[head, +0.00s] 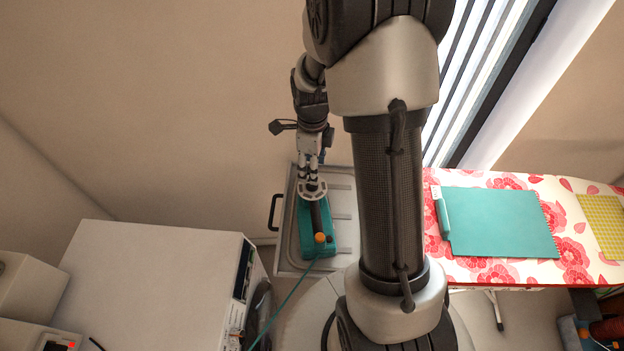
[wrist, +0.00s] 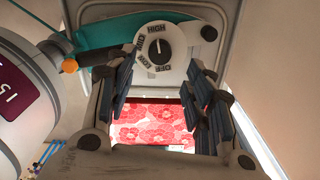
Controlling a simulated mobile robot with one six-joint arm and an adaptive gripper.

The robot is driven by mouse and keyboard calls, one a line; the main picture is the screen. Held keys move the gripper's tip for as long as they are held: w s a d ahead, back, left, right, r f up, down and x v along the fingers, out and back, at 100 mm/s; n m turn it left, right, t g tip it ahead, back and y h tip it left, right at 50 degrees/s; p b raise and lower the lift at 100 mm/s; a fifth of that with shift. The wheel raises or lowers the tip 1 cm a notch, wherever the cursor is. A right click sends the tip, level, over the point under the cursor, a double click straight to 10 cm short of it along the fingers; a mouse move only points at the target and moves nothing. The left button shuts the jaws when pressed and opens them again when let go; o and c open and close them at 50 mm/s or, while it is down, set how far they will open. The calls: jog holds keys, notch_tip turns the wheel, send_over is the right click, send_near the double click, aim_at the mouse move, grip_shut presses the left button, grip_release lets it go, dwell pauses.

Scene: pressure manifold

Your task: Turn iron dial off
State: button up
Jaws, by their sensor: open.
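The teal iron (head: 306,222) sits on a grey metal tray in the head view, with a dark handle and a green cord. In the wrist view its black dial (wrist: 158,48) is on a white round plate marked HIGH, MID, LOW and OFF. The dial's pale mark appears to point up towards HIGH. My gripper (head: 312,186) is over the iron's far end in the head view. In the wrist view my gripper (wrist: 163,95) is open, its dark fingers apart on either side below the dial. I see nothing between them but the background, and whether a finger touches the iron is unclear.
The grey tray (head: 345,262) has a dark side handle (head: 273,212). A white cabinet (head: 150,285) stands left of it. A wall is behind.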

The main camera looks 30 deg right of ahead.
notch_tip(320, 180, down, 7)
jog(key=shift+r+b, duration=0.2)
jog(key=shift+b, duration=0.15)
jog(key=c, duration=1.1)
